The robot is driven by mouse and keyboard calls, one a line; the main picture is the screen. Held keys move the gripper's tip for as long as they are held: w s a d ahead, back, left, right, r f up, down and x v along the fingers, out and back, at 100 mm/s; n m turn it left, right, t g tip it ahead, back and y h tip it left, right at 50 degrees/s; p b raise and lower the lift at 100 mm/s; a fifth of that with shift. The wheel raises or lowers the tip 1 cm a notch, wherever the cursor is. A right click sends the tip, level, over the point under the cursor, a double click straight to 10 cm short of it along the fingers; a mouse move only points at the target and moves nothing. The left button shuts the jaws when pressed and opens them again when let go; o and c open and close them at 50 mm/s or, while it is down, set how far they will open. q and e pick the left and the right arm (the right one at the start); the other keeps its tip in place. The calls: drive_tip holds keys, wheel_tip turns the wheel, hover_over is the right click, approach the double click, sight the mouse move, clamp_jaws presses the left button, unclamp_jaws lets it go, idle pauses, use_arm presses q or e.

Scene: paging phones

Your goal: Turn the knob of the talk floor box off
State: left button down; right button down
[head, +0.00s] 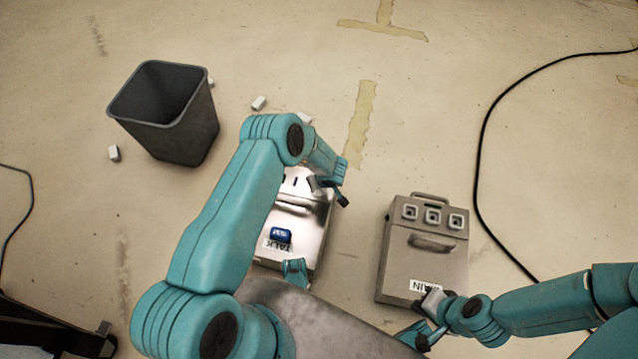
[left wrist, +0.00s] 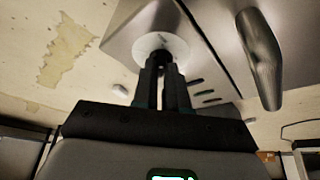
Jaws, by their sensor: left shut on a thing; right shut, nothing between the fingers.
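The talk floor box (head: 318,225) is a pale metal case with a handle, dark slots, a blue badge and a TALK label, partly hidden by my left arm. My left gripper (head: 334,186) is at its far end. In the left wrist view, the left gripper (left wrist: 165,62) is shut at a round white disc (left wrist: 152,45) on the box (left wrist: 205,25). The knob between its fingers is mostly hidden, and its setting cannot be read. My right gripper (head: 431,296) is shut and empty at the near end of the MAIN box.
The grey-brown MAIN box (head: 425,268) with several square sockets stands to the right. A dark bin (head: 190,130) stands at the upper left, with small white blocks (head: 259,102) nearby. A black cable (head: 482,150) curves across the right floor. Floor between the boxes is clear.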

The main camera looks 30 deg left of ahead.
use_arm(q)
drive_tip(key=shift+n+g, duration=0.3)
drive_tip(key=shift+n, duration=0.4)
use_arm(e)
drive_tip(key=shift+w+f, duration=0.3)
use_arm(q)
drive_tip(key=c, duration=1.2)
unclamp_jaws()
drive_tip(key=shift+o, duration=0.2)
